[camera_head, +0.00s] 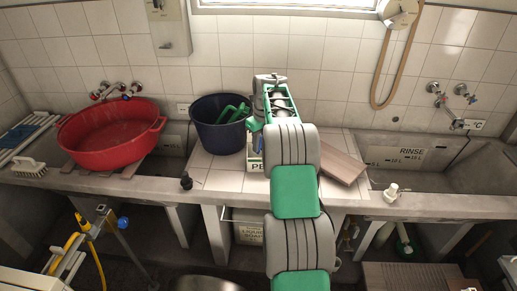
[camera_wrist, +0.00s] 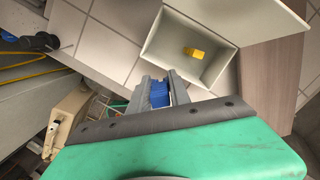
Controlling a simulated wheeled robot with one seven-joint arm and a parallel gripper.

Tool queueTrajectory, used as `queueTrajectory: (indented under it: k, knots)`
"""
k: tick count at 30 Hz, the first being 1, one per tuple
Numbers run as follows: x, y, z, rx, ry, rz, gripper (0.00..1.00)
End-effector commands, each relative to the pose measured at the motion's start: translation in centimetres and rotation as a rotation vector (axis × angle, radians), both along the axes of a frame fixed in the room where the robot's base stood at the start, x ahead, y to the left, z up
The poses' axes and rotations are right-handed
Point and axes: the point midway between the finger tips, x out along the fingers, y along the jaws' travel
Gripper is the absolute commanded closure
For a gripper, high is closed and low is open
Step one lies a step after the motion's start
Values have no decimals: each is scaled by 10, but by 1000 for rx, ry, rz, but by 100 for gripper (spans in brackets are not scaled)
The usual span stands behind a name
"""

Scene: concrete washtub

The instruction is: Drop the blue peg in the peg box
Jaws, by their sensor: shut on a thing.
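My gripper (camera_wrist: 160,85) is shut on the blue peg (camera_wrist: 160,95), which shows between the two grey fingers in the wrist view. The peg box (camera_wrist: 178,28) is a pale open box just beyond the fingertips in the wrist view, with a yellow peg (camera_wrist: 194,53) lying inside. The fingers overlap the box's near wall in that view; I cannot tell the height of the peg above it. In the head view my arm covers most of the peg box (camera_head: 255,167), and only its lettered front's left part shows.
A dark blue bucket (camera_head: 219,137) with green things in it stands left of the box, and a red basin (camera_head: 110,138) sits farther left. A brown board (camera_head: 343,167) lies right of the box. The rinse tub (camera_head: 431,172) is at the far right. Tiled counter between bucket and box is clear.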

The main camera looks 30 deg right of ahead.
Motion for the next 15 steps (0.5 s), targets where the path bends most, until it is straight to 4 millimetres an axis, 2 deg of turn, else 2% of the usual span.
queueTrajectory:
  k: [3,7,15]
  knots:
    - [16,-7,-21,2,3,0,100]
    - [29,-13,-36,1,1,1,100]
    - [42,-19,-52,0,0,1,100]
